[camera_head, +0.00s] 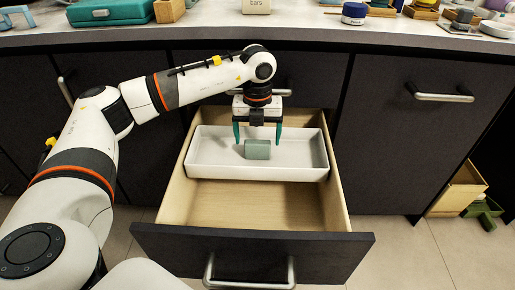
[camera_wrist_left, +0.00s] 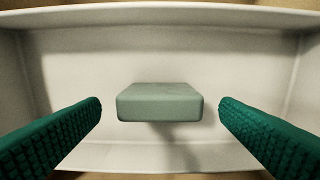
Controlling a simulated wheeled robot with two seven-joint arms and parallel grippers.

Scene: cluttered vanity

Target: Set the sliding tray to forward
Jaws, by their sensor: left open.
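The white sliding tray (camera_head: 308,172) sits in the rear part of an open wooden drawer (camera_head: 255,216). Bare drawer floor shows in front of it. A grey-green block (camera_head: 257,150) is in the tray; it also shows in the left wrist view (camera_wrist_left: 159,102), between the fingers and apart from both. My left gripper (camera_head: 257,141) points down over the tray with its green fingers spread. It is open and empty, and its fingertips (camera_wrist_left: 160,112) flank the block in the left wrist view. Whether the fingertips touch the tray floor cannot be told. My right gripper is not in view.
The drawer front with its metal handle (camera_head: 250,284) is pulled out towards me. The counter (camera_head: 300,33) above holds a teal case (camera_head: 110,11), a blue-lidded jar (camera_head: 355,13) and other small items. A wooden box (camera_head: 458,190) stands on the floor at the right.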

